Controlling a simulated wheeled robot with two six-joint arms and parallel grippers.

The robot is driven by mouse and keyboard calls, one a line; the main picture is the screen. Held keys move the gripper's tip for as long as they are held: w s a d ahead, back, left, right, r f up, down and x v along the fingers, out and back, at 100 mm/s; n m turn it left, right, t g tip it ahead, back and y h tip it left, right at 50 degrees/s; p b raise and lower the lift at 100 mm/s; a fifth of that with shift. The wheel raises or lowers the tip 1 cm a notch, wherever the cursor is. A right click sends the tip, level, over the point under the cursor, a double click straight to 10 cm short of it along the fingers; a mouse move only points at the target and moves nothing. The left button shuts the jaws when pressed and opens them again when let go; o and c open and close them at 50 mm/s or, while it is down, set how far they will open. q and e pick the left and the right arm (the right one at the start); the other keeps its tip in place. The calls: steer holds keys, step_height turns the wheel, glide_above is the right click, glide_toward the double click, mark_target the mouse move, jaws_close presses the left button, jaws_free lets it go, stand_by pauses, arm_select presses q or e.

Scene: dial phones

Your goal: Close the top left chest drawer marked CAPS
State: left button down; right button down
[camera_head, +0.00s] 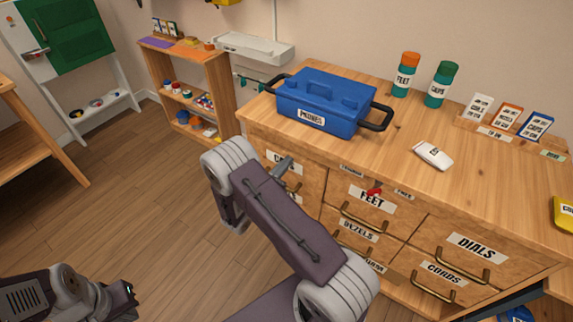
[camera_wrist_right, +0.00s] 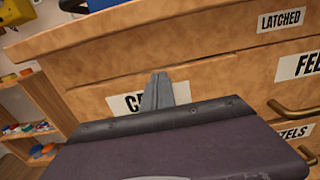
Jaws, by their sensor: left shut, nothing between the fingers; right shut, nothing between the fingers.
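The top left chest drawer (camera_head: 308,185) is partly hidden by my right arm. Its label shows only a first "C" in the head view, and the label (camera_wrist_right: 128,101) is partly covered in the right wrist view too. The drawer front looks close to flush under the chest top; I cannot tell whether a small gap remains. My right gripper (camera_head: 284,164) is shut and empty, its tips at the upper part of this front, over the label; it also shows in the right wrist view (camera_wrist_right: 160,88). Contact is unclear. My left gripper (camera_head: 130,289) is shut and empty, low at the left, away from the chest.
A blue toolbox (camera_head: 320,95) stands on the chest top above the drawer. The FEET drawer (camera_head: 345,193) has a red catch (camera_head: 374,191) above its label. Bottles, card holders and a white device (camera_head: 433,155) sit further right. Open floor (camera_head: 130,200) lies left.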

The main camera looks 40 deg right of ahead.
steer(key=shift+w+d, duration=0.1)
steer(key=shift+d, duration=0.1)
steer(key=shift+r+x, duration=0.2)
steer(key=shift+x, duration=0.8)
steer(key=shift+a, duration=0.1)
